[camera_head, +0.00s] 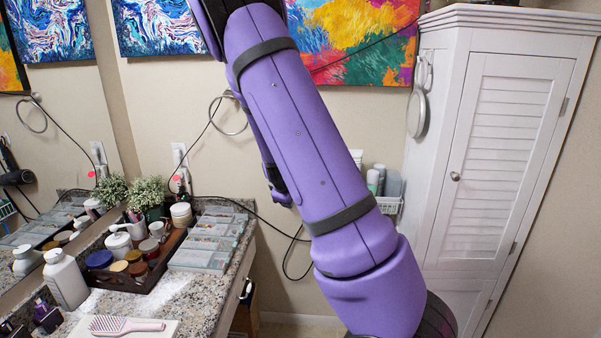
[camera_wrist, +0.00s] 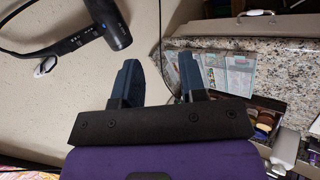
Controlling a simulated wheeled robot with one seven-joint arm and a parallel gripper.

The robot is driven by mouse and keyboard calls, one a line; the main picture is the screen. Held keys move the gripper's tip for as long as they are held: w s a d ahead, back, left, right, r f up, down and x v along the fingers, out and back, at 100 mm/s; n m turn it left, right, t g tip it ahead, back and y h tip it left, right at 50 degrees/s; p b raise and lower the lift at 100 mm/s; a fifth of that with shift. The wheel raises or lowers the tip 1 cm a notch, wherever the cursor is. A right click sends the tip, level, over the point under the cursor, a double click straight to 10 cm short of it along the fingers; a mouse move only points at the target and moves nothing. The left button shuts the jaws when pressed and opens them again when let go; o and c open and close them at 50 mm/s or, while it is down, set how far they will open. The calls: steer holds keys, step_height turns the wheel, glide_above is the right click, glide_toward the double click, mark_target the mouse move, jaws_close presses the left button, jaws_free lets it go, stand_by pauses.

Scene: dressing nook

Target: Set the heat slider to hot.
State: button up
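A black hair dryer (camera_wrist: 117,25) shows at the upper left of the wrist view, against the beige wall. Its handle (camera_wrist: 72,45) slants down to the left and bears small bluish marks. The heat slider and its setting are too small to make out. My gripper (camera_wrist: 159,62) is open and empty, its two dark blue fingers apart. The dryer is beyond and to the left of the fingers, not touching them.
A granite counter (camera_head: 212,292) holds clear organizers (camera_head: 207,250), a brown tray of jars, a white bottle (camera_head: 66,280) and a pink brush (camera_head: 125,325). Black cords hang along the wall near a metal ring (camera_head: 229,115). A white cabinet (camera_head: 500,150) stands at the right.

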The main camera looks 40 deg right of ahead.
steer(key=w+d+f+n+t+h, duration=0.1)
steer(key=w+d+f+n+h, duration=0.1)
steer(key=d+n+h, duration=0.3)
steer(key=w+d+f+n+h, duration=0.1)
steer(key=d+f+n, duration=0.15)
steer(key=d, duration=0.55)
steer(key=w+d+n+t+h, duration=0.1)
steer(key=w+d+n+t, duration=0.2)
steer(key=w+n, duration=0.3)
steer(key=w+d+r+n+t+h, duration=0.1)
steer(key=w+d+n+t, duration=0.2)
steer(key=w+d+n, duration=0.2)
steer(key=w+d, duration=0.1)
steer(key=w, duration=0.2)
steer(key=shift+w+n+t, duration=0.2)
steer(key=shift+n+t, duration=0.1)
steer(key=shift+n, duration=0.05)
steer(key=shift+d, duration=0.1)
